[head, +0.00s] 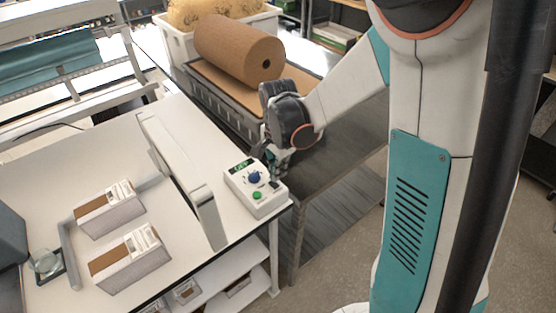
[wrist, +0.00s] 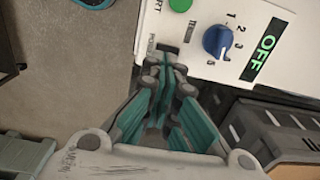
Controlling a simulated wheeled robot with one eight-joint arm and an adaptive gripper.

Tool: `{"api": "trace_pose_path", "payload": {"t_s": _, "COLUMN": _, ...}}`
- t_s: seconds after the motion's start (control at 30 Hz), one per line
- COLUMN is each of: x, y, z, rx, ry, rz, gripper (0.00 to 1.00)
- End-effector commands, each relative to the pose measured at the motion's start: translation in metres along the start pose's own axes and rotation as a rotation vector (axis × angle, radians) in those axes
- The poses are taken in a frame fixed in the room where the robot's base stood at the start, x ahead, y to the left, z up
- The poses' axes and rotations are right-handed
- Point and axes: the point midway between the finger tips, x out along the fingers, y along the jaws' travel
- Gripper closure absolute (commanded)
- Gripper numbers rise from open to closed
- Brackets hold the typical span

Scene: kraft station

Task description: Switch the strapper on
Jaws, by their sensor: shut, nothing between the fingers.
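The strapper's white control box (head: 255,203) stands at the right corner of the white table, beside the strapper's pale arch (head: 178,170). It carries a blue knob (wrist: 217,41), a green button (wrist: 180,4) and a green panel reading OFF (wrist: 264,57). A small dark power switch (wrist: 167,47) sits at the box edge, with lettering beside it. My gripper (wrist: 165,68) is shut and empty, its teal fingertips right at this switch. Contact and the switch's tilt cannot be told. In the head view my gripper (head: 276,168) is at the box's right side, partly hidden by my wrist.
Two boxes (head: 130,260) lie left of the arch. A brown paper roll (head: 238,50) rests on a stand behind my gripper, near a white bin (head: 172,38) of crumpled paper. A grey metal bench (head: 345,130) is close to my arm on the right.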

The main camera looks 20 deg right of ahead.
Motion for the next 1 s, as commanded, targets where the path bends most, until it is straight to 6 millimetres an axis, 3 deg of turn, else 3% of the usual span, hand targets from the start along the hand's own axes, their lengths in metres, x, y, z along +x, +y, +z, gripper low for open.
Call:
{"api": "trace_pose_path", "payload": {"t_s": 0.23, "x": 0.022, "y": 0.0, "z": 0.0, "rx": 0.0, "ry": 0.0, "rz": 0.0, "gripper": 1.0}}
{"api": "trace_pose_path", "payload": {"t_s": 1.0, "x": 0.03, "y": 0.003, "z": 0.0, "rx": 0.0, "ry": -0.001, "rz": -0.091, "gripper": 1.0}}
